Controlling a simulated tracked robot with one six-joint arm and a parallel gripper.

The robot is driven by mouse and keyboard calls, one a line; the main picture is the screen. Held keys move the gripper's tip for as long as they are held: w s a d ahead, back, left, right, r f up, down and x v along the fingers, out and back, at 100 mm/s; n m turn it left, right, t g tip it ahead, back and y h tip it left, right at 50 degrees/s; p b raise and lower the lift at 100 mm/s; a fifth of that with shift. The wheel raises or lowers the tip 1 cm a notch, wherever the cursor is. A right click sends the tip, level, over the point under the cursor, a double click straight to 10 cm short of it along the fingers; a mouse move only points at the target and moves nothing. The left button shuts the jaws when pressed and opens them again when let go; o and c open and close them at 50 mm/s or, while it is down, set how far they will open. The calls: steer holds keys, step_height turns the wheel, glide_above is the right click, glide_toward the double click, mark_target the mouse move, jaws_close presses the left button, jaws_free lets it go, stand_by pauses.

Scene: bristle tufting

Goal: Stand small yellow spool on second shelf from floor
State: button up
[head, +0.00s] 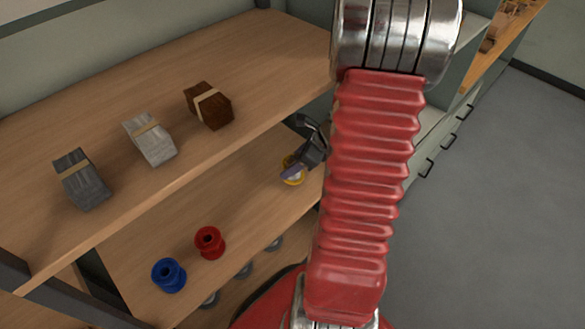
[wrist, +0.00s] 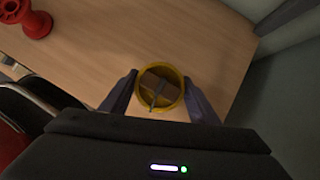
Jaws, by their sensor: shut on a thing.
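The small yellow spool (head: 292,182) is at the right part of the lower wooden shelf (head: 130,240) in the head view, partly covered by my gripper (head: 297,171). In the wrist view the yellow spool (wrist: 160,108) sits between my two dark fingertips, seen from its end as a yellow ring with a brownish inside and a thin grey piece across it. My gripper (wrist: 160,98) is shut on it. The shelf's wooden board (wrist: 110,45) lies behind the spool. I cannot tell whether the spool touches the board.
A red spool (head: 209,242) and a blue spool (head: 168,274) stand on the lower shelf to the left. The upper shelf (head: 130,75) overhead holds a dark grey bundle (head: 82,180), a light grey bundle (head: 150,139) and a brown bundle (head: 208,106). Board between red and yellow spools is clear.

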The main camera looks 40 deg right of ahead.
steer(key=shift+w+a, duration=0.25)
steer(key=shift+w, duration=0.2)
steer(key=shift+f, duration=1.75)
steer(key=shift+s, duration=0.1)
steer(key=o, duration=1.1)
steer(key=shift+d, duration=0.1)
steer(key=v, duration=1.2)
